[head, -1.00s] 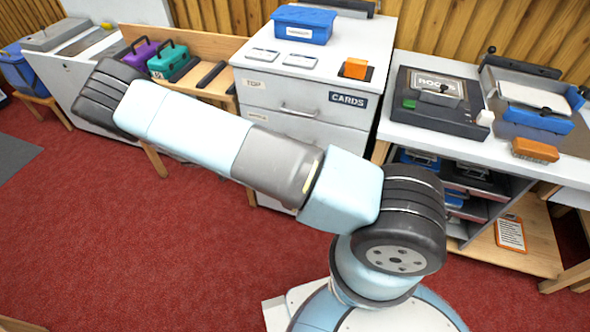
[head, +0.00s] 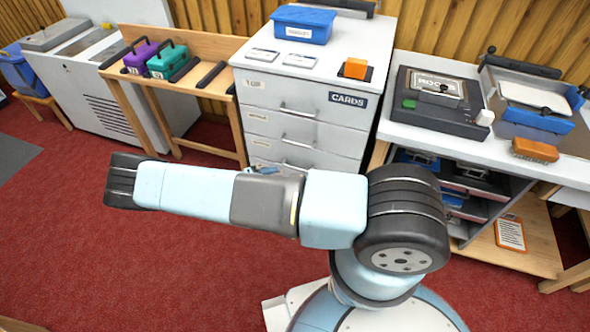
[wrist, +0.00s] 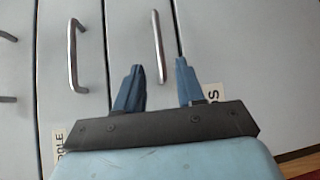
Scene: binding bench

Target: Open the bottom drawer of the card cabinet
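The card cabinet (head: 340,138) is white, with a dark CARDS label and a stack of closed drawers; my arm hides its lower part in the head view. In the wrist view it appears turned sideways. The middle drawer's handle (wrist: 73,55) is at left, near a label ending "DLE". Another bar handle (wrist: 158,45), on the drawer to its right, has its near end showing between my fingers. My gripper (wrist: 159,66) is open, its two blue fingers apart on either side of that handle. I cannot tell whether they touch it.
A blue box (head: 302,24) and an orange block (head: 356,68) sit on the cabinet. A bench (head: 395,120) with a press stands at right. A wooden table (head: 190,88) with purple and teal cases stands at left. Red carpet lies clear in front.

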